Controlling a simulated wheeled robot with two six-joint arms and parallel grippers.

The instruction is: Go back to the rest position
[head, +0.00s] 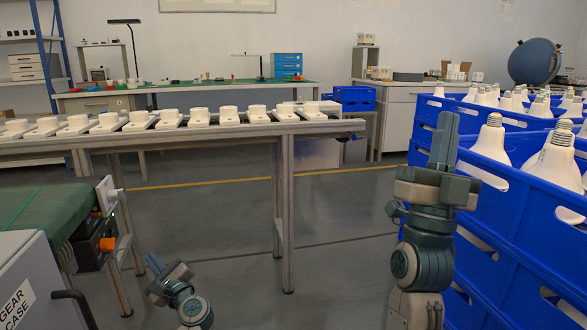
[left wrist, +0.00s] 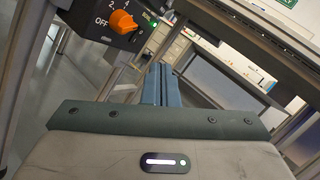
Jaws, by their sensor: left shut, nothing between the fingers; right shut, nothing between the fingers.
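My left gripper (head: 155,264) is low at the lower left of the head view, beside the green conveyor and below the long bench. It is shut and empty. Its closed fingers (left wrist: 160,85) also show in the left wrist view, with the orange switch knob up and to the left of them. My right gripper (head: 443,140) points upward in the right half of the head view, just left of the blue crates. It is shut with nothing in it.
A long bench (head: 200,136) carries a row of white sockets (head: 138,121). The green conveyor (head: 45,212) and a switch box with an orange knob (head: 107,244) stand at left. Blue crates (head: 515,220) with white bulbs (head: 491,140) fill the right. The middle floor is clear.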

